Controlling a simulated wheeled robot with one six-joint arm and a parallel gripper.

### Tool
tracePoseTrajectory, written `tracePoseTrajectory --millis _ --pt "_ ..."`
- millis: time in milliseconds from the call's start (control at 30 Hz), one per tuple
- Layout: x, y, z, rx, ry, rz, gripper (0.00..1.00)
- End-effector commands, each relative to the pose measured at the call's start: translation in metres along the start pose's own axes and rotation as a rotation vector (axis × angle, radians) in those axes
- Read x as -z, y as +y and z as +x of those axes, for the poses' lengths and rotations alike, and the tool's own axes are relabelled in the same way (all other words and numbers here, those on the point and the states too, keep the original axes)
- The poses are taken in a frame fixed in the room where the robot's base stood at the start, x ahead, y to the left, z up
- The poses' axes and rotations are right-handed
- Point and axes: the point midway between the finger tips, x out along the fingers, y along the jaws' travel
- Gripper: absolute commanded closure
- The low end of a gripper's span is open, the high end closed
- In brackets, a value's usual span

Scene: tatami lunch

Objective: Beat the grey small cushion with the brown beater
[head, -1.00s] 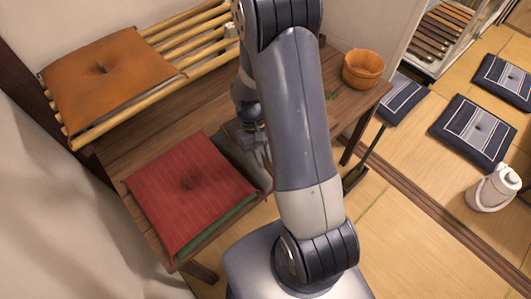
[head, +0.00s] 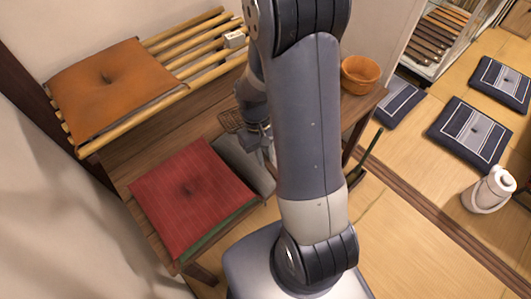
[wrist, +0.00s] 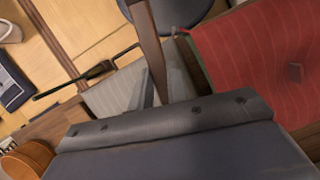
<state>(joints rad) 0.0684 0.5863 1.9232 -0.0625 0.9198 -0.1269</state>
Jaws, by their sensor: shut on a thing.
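The grey small cushion (head: 246,164) lies on the wooden bench beside the red cushion, partly hidden by my arm. It also shows in the wrist view (wrist: 112,92), past my fingers. My gripper (head: 262,141) is over the cushion's far side. In the wrist view my gripper (wrist: 162,88) is shut on the brown handle of the beater (wrist: 149,45). The beater's woven head (head: 230,119) shows just left of my gripper in the head view, apart from the cushion's visible top. I cannot tell its exact height above the bench.
A red cushion (head: 190,190) lies at the bench's near end on a green one. An orange cushion (head: 108,85) and a small white box (head: 234,39) are on the bamboo rack. A wooden bucket (head: 360,74) stands at the right end. Navy cushions and a white pot (head: 489,189) are on the floor.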

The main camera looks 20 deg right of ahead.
Motion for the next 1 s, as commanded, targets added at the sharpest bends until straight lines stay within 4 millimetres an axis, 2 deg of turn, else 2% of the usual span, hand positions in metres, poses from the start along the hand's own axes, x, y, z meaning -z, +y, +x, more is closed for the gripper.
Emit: tracePoseTrajectory --millis 33,233,367,600,700,800,1000 --pt "0.009 0.000 0.020 0.000 -0.030 -0.001 1.00" --pt "0.029 -0.001 0.063 0.000 -0.137 -0.002 1.00" --pt "0.024 0.000 0.048 0.000 -0.127 0.000 1.00" --pt "0.000 0.000 -0.003 -0.001 -0.009 0.002 1.00" --pt "-0.007 0.000 -0.017 0.000 0.033 0.000 1.00" --pt "-0.011 0.000 -0.023 0.000 0.054 0.000 1.00" --pt "-0.011 0.000 -0.022 0.000 0.059 0.000 1.00"
